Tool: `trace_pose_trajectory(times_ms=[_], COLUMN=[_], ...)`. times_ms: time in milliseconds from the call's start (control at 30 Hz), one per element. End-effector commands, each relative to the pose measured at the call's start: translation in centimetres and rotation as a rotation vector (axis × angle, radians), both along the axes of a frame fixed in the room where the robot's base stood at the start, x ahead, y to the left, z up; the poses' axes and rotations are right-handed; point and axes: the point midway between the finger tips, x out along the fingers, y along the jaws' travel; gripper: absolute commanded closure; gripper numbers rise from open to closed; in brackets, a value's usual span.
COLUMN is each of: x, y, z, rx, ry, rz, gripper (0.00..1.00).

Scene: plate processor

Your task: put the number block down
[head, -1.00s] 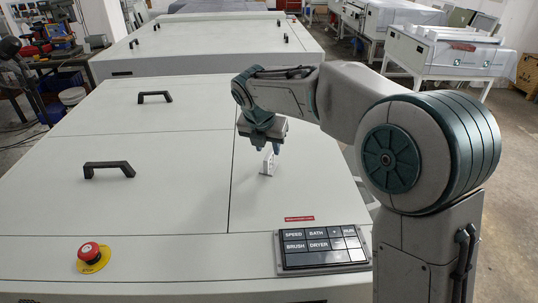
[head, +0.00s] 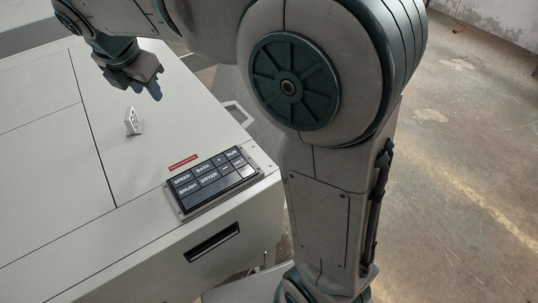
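The number block (head: 132,121), a small white block with dark markings on its face, stands on the pale top of the plate processor (head: 60,200). My gripper (head: 147,91) is above and a little to the right of the block in the picture, apart from it. Its blue fingertips point down with a gap between them, and nothing shows between them. The exact marking on the block is too small to read.
The top around the block is clear. Bare floor (head: 465,180) lies to the right.

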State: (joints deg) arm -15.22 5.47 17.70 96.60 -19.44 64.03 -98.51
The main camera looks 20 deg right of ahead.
Motion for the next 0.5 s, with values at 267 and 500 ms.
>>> trace_pose_trajectory(times_ms=[267,500], x=[-6.7,-13.5], y=[-10.1,-16.5], z=[-1.6,-4.6], rx=[0.283,0.559], ry=[-0.052,-0.089], rz=[-0.805,-1.515], gripper=[0.66,0.66])
